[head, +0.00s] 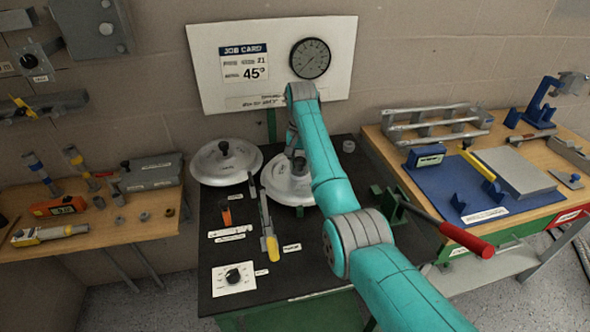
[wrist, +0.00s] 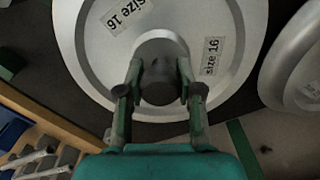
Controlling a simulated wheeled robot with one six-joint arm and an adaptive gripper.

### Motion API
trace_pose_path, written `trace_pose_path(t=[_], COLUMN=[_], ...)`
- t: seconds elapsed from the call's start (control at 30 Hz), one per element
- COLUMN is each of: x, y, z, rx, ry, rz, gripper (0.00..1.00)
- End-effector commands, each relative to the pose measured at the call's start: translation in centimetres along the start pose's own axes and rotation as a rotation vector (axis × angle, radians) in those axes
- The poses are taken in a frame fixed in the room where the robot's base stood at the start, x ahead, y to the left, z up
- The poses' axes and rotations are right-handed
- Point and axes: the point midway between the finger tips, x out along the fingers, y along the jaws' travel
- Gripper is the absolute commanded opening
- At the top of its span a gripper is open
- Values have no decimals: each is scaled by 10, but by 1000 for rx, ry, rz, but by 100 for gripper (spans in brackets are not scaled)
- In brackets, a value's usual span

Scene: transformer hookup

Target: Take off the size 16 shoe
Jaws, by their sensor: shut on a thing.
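The size 16 shoe (wrist: 100,55) is a round, pale grey dished disc with two "size 16" labels and a dark knob (wrist: 163,82) at its middle. My gripper (wrist: 158,88) is shut on that knob, one finger on each side. In the head view the size 16 shoe (head: 281,187) sits at the back of the dark bench top, partly hidden by my arm. In that view my gripper (head: 297,160) is above the disc's middle and mostly hidden. I cannot tell whether the disc touches the bench.
A second white disc (head: 226,163) with a black knob lies close on the left. A job card board (head: 272,65) showing 45° and a dial stands behind. A red-handled lever (head: 470,240) juts out on the right. A yellow-handled tool (head: 268,230) lies in front.

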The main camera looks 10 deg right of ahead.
Motion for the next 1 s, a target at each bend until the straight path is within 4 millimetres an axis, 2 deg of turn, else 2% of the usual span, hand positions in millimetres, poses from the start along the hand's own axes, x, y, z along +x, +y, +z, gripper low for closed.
trace_pose_path(t=[0.87, 0.9, 1.0], x=[-16, -16, -16], y=[0, 0, 0], z=[0, 0, 0], rx=[-1, 0, 0], ry=[2, 2, 2], rz=[-1, -1, -1], gripper=[0, 43, 64])
